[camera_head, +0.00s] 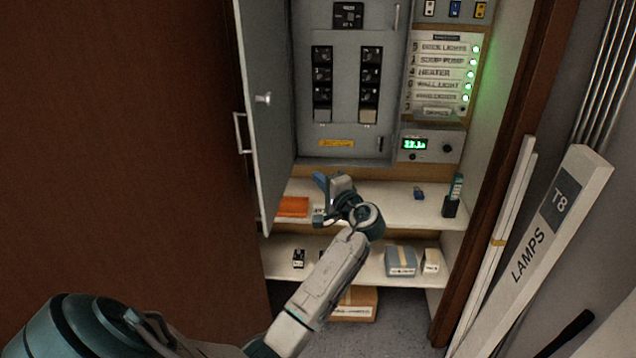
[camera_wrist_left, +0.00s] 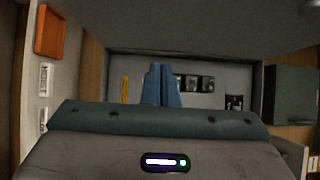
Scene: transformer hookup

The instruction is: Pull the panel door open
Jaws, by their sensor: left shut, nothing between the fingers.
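The grey panel door (camera_head: 270,130) stands swung out to the left in the head view, with its inner face and a small latch knob (camera_head: 263,98) showing. A bar handle (camera_head: 239,132) shows at its left edge. The grey panel (camera_head: 345,148) behind it is uncovered, with rows of black breakers. My left gripper (camera_head: 320,180) is in front of the panel's lower edge, just above the upper shelf and right of the door, touching neither handle nor knob. In the left wrist view its blue fingers (camera_wrist_left: 161,86) are together and empty. My right gripper is out of view.
The upper shelf (camera_head: 400,208) holds an orange item (camera_head: 293,207), a blue padlock (camera_head: 418,193) and a handheld device (camera_head: 453,195). Boxes stand on the lower shelf. A brown cupboard door (camera_head: 120,150) fills the left; a long lamp box (camera_head: 540,240) leans at right.

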